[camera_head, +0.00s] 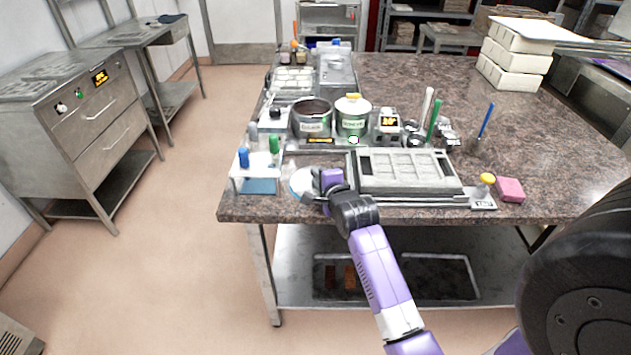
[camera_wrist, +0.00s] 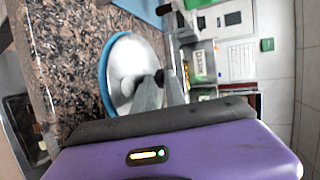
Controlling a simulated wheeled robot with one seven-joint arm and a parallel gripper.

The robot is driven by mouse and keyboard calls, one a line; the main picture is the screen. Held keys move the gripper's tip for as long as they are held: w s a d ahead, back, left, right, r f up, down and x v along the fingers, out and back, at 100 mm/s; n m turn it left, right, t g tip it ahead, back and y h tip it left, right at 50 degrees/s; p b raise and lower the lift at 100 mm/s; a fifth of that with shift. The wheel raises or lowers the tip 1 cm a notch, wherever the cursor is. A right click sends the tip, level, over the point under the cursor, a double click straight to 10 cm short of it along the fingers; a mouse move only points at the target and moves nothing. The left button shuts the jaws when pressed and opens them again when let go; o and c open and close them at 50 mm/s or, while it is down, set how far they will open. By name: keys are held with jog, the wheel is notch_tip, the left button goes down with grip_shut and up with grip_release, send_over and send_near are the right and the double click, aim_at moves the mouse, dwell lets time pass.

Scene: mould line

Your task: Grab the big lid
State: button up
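The big lid is a round, shiny metal disc with a blue rim. It shows at the table's front left in the head view (camera_head: 301,183) and fills the middle of the wrist view (camera_wrist: 122,62). My gripper (camera_head: 322,180) is right at the lid, on its right side in the head view. In the wrist view its two grey fingertips (camera_wrist: 160,76) are in front of the lid, a small gap apart, with a small dark part between them, perhaps the lid's knob. Whether they press on it is not clear.
Two metal pots (camera_head: 312,122) stand behind the lid. A rack with blue and green bottles (camera_head: 257,172) is to its left. A grey mould tray (camera_head: 408,186) is close on the right, with a pink block (camera_head: 510,189) beyond. The table's front edge is near.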

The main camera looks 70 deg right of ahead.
grip_shut()
jog(key=shift+r, duration=0.1)
